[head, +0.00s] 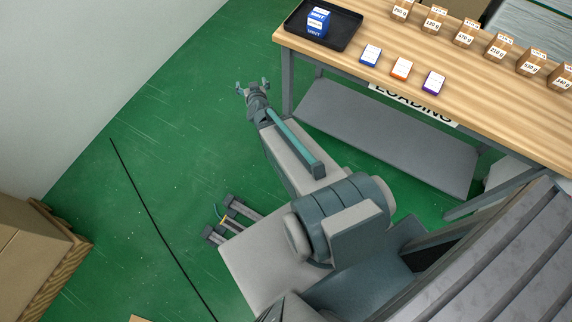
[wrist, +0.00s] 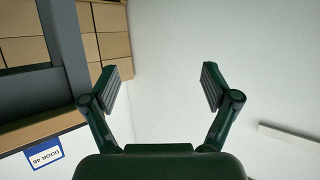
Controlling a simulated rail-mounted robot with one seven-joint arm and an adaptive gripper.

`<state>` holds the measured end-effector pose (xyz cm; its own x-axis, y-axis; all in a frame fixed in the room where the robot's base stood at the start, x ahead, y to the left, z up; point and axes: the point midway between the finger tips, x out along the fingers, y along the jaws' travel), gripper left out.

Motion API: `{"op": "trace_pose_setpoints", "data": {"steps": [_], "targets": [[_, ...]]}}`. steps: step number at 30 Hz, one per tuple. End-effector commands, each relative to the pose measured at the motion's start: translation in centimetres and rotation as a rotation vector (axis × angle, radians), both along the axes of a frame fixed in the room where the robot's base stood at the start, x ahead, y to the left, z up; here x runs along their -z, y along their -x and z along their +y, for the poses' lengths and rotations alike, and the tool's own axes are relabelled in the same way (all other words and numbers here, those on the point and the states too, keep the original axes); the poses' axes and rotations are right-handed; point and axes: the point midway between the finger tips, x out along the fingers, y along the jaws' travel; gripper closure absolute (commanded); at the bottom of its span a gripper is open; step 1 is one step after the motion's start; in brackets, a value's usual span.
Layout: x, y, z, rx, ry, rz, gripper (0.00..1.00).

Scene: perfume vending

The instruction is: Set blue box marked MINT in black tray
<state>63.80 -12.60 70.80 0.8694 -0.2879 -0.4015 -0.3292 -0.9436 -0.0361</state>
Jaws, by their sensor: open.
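The blue box marked MINT (head: 316,22) stands in the black tray (head: 341,42) at the left end of the wooden table, in the head view. My gripper (head: 252,86) is away from it, out past the table's left edge and over the green floor. In the wrist view my gripper (wrist: 161,88) is open, with nothing between its fingers. The MINT box and the tray do not show in the wrist view.
Several brown boxes with gram labels (head: 464,33) line the back. Cardboard boxes (head: 30,255) stand at lower left.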

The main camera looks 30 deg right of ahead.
Motion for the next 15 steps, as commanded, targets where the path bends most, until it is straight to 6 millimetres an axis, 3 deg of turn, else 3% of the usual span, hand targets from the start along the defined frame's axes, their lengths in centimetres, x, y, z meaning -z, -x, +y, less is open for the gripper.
{"op": "trace_pose_setpoints", "data": {"steps": [1,3,5,7,9,12,15], "targets": [[3.2,1.2,2.8,-0.089,-0.048,0.092,0.13],[7.5,3.8,6.5,-0.200,-0.122,0.239,0.13],[11.1,6.8,9.3,-0.281,-0.180,0.381,0.13],[14.8,11.1,11.9,-0.351,-0.240,0.561,0.13],[17.9,16.2,13.8,-0.400,-0.287,0.756,0.13],[21.0,24.2,15.1,-0.423,-0.327,1.044,0.13],[22.4,31.3,14.9,-0.401,-0.332,1.306,0.13]]}}
